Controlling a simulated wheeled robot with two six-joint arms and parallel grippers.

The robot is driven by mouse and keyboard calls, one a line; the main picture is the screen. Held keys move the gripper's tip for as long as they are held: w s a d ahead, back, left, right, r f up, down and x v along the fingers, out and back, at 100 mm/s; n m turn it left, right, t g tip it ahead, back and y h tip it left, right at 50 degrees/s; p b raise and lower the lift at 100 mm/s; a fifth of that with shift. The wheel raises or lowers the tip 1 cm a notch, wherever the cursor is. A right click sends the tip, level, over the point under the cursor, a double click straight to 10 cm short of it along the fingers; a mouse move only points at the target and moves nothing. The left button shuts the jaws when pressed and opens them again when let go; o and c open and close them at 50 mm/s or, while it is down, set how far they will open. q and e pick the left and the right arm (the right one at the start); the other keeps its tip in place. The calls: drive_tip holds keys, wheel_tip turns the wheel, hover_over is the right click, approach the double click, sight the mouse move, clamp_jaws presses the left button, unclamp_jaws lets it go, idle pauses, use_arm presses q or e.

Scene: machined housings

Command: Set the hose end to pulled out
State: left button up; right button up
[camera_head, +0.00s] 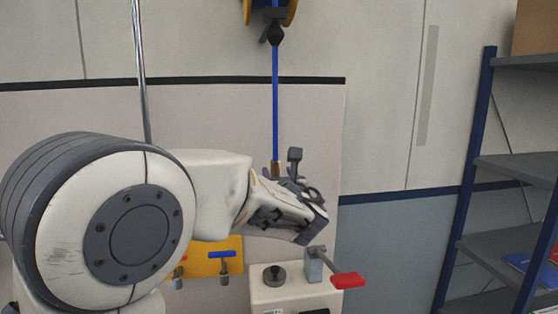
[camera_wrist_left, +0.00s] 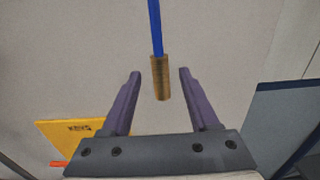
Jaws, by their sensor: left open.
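A blue hose (camera_head: 275,100) hangs straight down from a reel (camera_head: 270,10) with a yellow rim at the top of the head view. Its brass hose end (camera_head: 276,168) hangs just behind my left gripper, partly hidden by it. In the left wrist view the brass end (camera_wrist_left: 161,78) hangs between the two purple fingers of my left gripper (camera_wrist_left: 160,80), with a gap on both sides. The left gripper is open and not closed on it. In the head view the left gripper (camera_head: 285,180) is beside the hose end. My right gripper is in no view.
Below the gripper stands a pale box (camera_head: 285,298) with a dark knob and a red-handled lever (camera_head: 347,281). A yellow key board (camera_head: 215,262) is on the wall panel to its left. A blue-framed shelf (camera_head: 470,180) stands at the right.

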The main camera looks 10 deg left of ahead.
sight(276, 167)
use_arm(q)
drive_tip(key=p+x, duration=0.1)
drive_tip(key=x, duration=0.3)
drive_tip(key=shift+r+p, duration=0.15)
drive_tip(key=shift+p, duration=0.15)
drive_tip(key=shift+w+a, duration=0.15)
drive_tip(key=shift+w, duration=0.35)
clamp_jaws()
idle(0.7)
